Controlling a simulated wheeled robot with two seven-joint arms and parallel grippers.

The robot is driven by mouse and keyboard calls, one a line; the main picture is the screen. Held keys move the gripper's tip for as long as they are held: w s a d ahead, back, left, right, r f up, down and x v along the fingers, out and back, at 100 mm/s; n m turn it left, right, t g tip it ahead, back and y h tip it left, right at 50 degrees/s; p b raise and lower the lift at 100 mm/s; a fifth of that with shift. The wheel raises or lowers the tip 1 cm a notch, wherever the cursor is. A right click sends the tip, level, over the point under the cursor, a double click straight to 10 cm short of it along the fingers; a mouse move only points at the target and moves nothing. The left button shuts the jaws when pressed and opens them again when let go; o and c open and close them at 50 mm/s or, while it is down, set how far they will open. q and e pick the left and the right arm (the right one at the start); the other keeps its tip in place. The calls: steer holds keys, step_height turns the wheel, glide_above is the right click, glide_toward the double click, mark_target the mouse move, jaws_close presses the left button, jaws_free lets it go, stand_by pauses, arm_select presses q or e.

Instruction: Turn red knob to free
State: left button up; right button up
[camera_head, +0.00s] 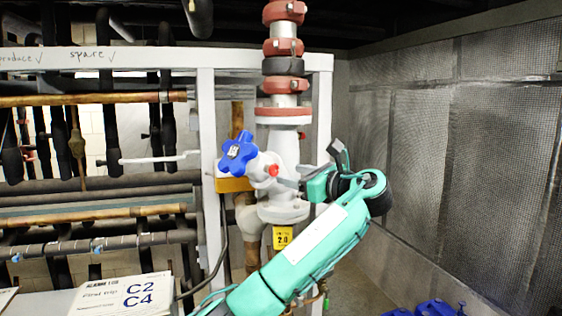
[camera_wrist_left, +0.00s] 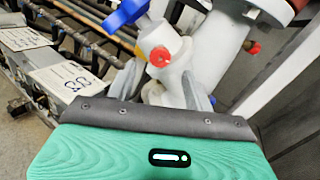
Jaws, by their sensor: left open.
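A small red knob (camera_head: 273,170) sits on the grey valve body (camera_head: 283,205), just below and right of a blue handwheel (camera_head: 239,154). In the left wrist view the red knob (camera_wrist_left: 160,57) shows near the top middle, with the blue handwheel (camera_wrist_left: 122,14) up and left of it. My left gripper (camera_head: 312,170) is open, just right of the red knob. In the wrist view its two grey fingers (camera_wrist_left: 163,84) stand apart, with the knob above and between their tips. I cannot tell whether they touch the valve. My right gripper is not in view.
A second small red part (camera_wrist_left: 254,48) sits on the pipe to the right in the wrist view. A white frame post (camera_head: 209,150) and dark pipes stand left of the valve. A mesh wall (camera_head: 450,140) is on the right. Blue items (camera_head: 437,307) lie low at right.

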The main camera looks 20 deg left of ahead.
mark_target(276, 171)
arm_select(q)
steer(key=p+x, duration=0.1)
steer(key=x, duration=0.3)
steer(key=shift+r+p, duration=0.1)
steer(key=shift+p, duration=0.25)
steer(key=shift+w+a, duration=0.25)
steer(key=shift+a, duration=0.2)
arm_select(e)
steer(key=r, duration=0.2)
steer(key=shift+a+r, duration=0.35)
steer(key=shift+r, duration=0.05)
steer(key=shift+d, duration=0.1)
